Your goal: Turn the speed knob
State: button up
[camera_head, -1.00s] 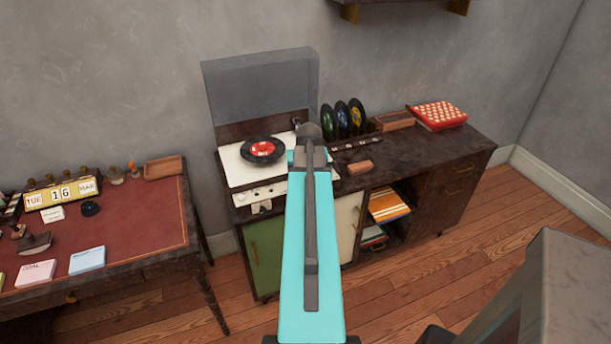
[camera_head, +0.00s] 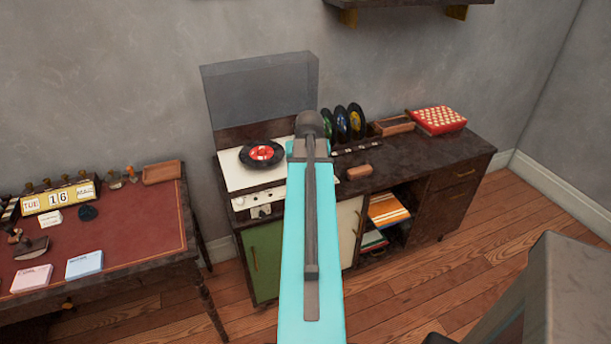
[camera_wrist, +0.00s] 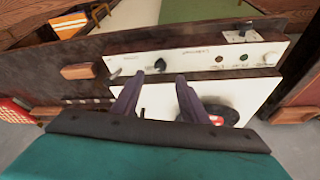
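The record player (camera_head: 236,177) stands on the cabinet with its lid raised and a black record with a red label (camera_head: 262,153) on top. Its pale front panel (camera_wrist: 205,60) fills the upper middle of the wrist view. A black pointer knob (camera_wrist: 160,65) sits on that panel, and a pale round knob (camera_wrist: 269,59) is at its right end. The lettering is too small to tell which is the speed knob. My gripper (camera_wrist: 158,84) is open and empty, its fingers on either side of the black knob in the picture, nearer the camera. Contact is not visible. My arm hides the gripper in the head view.
A wooden block (camera_head: 359,172) and several upright records (camera_head: 349,122) are right of the player. A red patterned box (camera_head: 438,120) is farther right. A desk (camera_head: 140,225) with a calendar (camera_head: 58,196) stands left. The raised lid (camera_head: 260,90) is behind.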

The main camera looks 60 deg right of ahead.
jog(key=v, duration=0.7)
jog(key=shift+b, duration=0.4)
jog(key=shift+f, duration=0.1)
